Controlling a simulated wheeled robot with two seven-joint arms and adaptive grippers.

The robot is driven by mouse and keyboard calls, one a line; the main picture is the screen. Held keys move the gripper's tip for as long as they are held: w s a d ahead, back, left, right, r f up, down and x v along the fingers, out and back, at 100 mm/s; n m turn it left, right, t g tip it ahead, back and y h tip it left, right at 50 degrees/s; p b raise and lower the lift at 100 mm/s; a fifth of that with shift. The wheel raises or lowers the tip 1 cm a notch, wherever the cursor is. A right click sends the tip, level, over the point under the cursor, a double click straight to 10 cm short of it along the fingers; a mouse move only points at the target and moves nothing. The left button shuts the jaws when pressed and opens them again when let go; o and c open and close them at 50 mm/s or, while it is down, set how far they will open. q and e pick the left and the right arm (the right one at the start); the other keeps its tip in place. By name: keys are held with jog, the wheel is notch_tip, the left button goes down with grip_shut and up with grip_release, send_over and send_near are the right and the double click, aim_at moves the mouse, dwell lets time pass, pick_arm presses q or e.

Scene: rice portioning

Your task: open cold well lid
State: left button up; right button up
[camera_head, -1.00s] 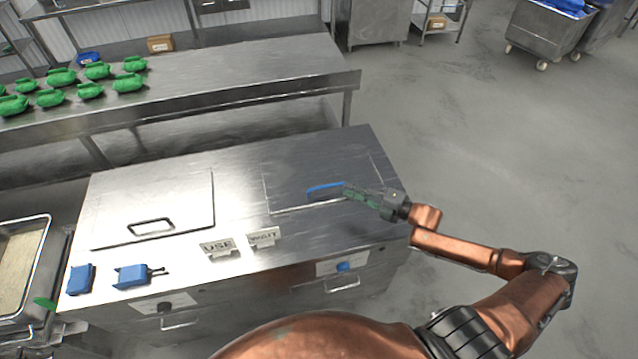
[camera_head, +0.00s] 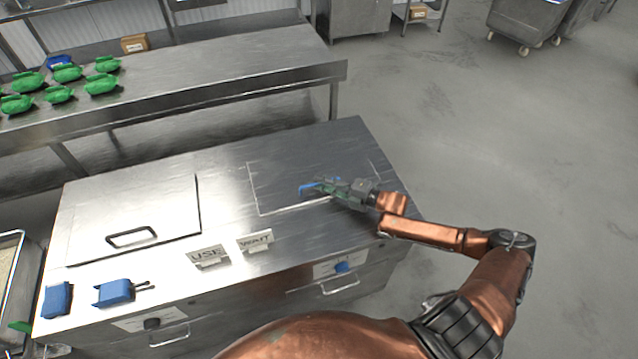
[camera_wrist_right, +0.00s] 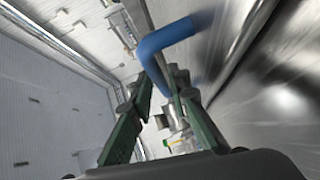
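The counter unit has two flat steel lids. The right lid (camera_head: 272,176) bears a blue handle (camera_head: 306,188) and lies flat and closed. The left lid (camera_head: 160,205) bears a black handle (camera_head: 131,237) and is also closed. My right gripper (camera_head: 326,186), with green fingers, is over the right lid at the blue handle. In the right wrist view the blue handle (camera_wrist_right: 165,40) reaches down between the open fingertips (camera_wrist_right: 164,92). I cannot tell whether the fingers touch it. My left gripper is not in view.
USE (camera_head: 208,256) and WAIT (camera_head: 255,241) signs stand in front of the lids. Blue items (camera_head: 114,292) lie at the front left. A steel table (camera_head: 220,75) with several green objects (camera_head: 66,73) stands behind. The floor (camera_head: 470,130) at right is clear.

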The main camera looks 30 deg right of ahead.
jog(key=shift+w+a+f, duration=0.15)
jog(key=shift+w+a, duration=0.15)
jog(key=shift+w, duration=0.1)
grip_shut()
dwell(0.4)
